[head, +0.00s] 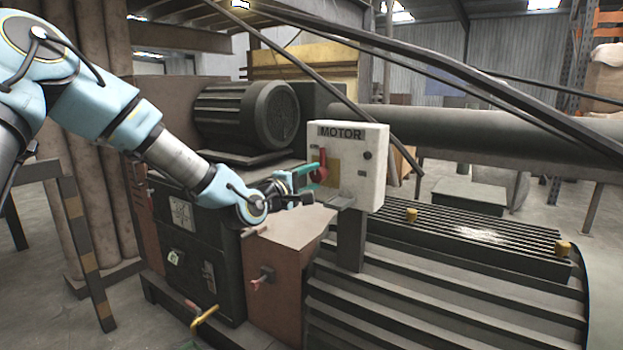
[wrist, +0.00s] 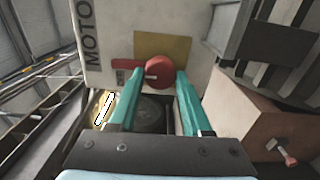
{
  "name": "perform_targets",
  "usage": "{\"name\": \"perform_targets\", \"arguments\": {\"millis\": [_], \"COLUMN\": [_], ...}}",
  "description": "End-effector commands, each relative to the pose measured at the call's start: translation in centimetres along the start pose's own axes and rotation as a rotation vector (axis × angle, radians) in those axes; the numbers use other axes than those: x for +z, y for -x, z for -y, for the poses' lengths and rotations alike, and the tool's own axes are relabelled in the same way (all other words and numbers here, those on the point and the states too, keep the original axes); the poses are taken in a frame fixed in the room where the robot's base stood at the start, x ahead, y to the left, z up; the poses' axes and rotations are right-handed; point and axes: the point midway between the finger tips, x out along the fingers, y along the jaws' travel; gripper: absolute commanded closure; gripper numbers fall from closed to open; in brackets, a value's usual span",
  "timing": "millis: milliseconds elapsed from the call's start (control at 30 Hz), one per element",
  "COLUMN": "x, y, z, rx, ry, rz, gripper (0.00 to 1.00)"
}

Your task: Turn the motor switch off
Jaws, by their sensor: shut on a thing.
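A white switch box (head: 370,165) labelled MOTOR stands on a dark post. A red rotary motor switch (head: 321,172) sits on its front, over a yellowish plate (head: 334,172). My gripper (head: 312,172) reaches it from the left with its teal fingers. In the wrist view the round red knob (wrist: 159,71) lies between the two tips of my gripper (wrist: 160,80), which are shut on it. A red bar reaches left from the knob. The yellow plate (wrist: 163,46) and part of the MOTOR label (wrist: 93,38) also show there. The fingers partly hide the knob in the head view.
A large dark motor (head: 245,115) stands behind my arm. A brown block (head: 275,285) with a red-handled valve is below the gripper. A ribbed machine housing (head: 450,270) fills the lower right.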

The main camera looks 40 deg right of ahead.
Motion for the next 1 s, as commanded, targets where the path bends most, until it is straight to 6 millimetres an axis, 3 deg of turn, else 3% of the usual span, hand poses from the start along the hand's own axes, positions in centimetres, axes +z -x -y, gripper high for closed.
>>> {"name": "perform_targets", "arguments": {"millis": [100, 133, 400, 733, 1000], "x": [-0.1, -0.1, 0.0, -0.1, -0.2], "y": [0.0, 0.0, 0.0, 0.6, 5.3], "z": [0.1, 0.1, 0.0, 0.1, 0.2], "rx": [-0.001, -0.001, -0.001, 0.0, -0.001], "ry": [0.002, 0.002, 0.001, -0.001, -0.003], "rz": [-0.001, -0.001, -0.001, -0.001, -0.003], "gripper": [1.0, 0.5, 0.21, 0.21, 0.21]}}
